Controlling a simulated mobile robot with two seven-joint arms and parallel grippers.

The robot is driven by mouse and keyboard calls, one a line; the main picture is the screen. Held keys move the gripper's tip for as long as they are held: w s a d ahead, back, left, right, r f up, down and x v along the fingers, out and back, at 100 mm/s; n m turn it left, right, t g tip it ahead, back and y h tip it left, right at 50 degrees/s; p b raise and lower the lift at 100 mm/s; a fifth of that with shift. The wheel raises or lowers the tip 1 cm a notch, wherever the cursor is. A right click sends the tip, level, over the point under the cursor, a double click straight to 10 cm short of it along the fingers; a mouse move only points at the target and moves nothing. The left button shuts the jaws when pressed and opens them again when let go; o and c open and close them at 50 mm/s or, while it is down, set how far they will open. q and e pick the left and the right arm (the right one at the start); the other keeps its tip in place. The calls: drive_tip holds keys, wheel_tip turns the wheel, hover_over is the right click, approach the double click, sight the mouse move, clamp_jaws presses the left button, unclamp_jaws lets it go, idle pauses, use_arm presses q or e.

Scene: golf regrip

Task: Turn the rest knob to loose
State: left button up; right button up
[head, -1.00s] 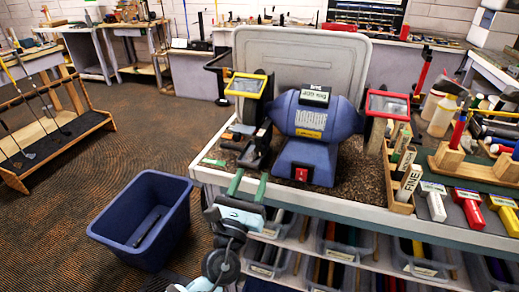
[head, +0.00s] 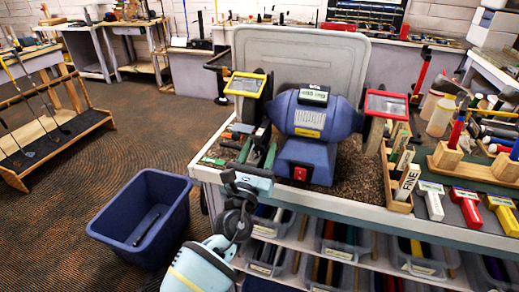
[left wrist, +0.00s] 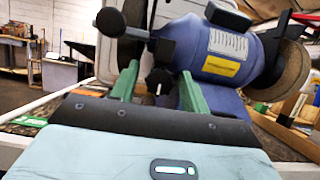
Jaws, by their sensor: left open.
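A blue bench grinder (head: 318,118) stands on the bench, and it also shows in the left wrist view (left wrist: 225,55). The rest knob (left wrist: 158,82) is black with a white pointer line that stands about upright in the left wrist view. My left gripper (head: 257,156) is open at the grinder's left side. Its green fingers (left wrist: 159,72) stand on either side of the knob in the left wrist view, with gaps between; I cannot tell the depth. In the head view I cannot make out the knob among the fingers and dark rest parts. My right gripper is not in view.
A black bar with a round end (left wrist: 112,22) sits above the left finger. A yellow-framed shield (head: 245,85) is above my gripper. A blue bin (head: 142,222) stands on the floor at left. Hammers and wooden blocks crowd the bench's right side.

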use_arm(q)
drive_tip(key=shift+w+r, duration=0.1)
drive_tip(key=shift+w, duration=0.1)
drive_tip(key=c, duration=0.9)
drive_tip(key=shift+n+y, duration=0.6)
drive_tip(key=shift+n, duration=0.5)
drive_tip(key=shift+c, duration=0.2)
drive_tip(key=o, duration=0.9)
drive_tip(key=shift+o, duration=0.2)
drive_tip(key=v, duration=0.7)
drive_tip(key=shift+s+f+b, duration=0.25)
drive_tip(key=shift+s+b, duration=0.05)
drive_tip(key=shift+s, duration=0.05)
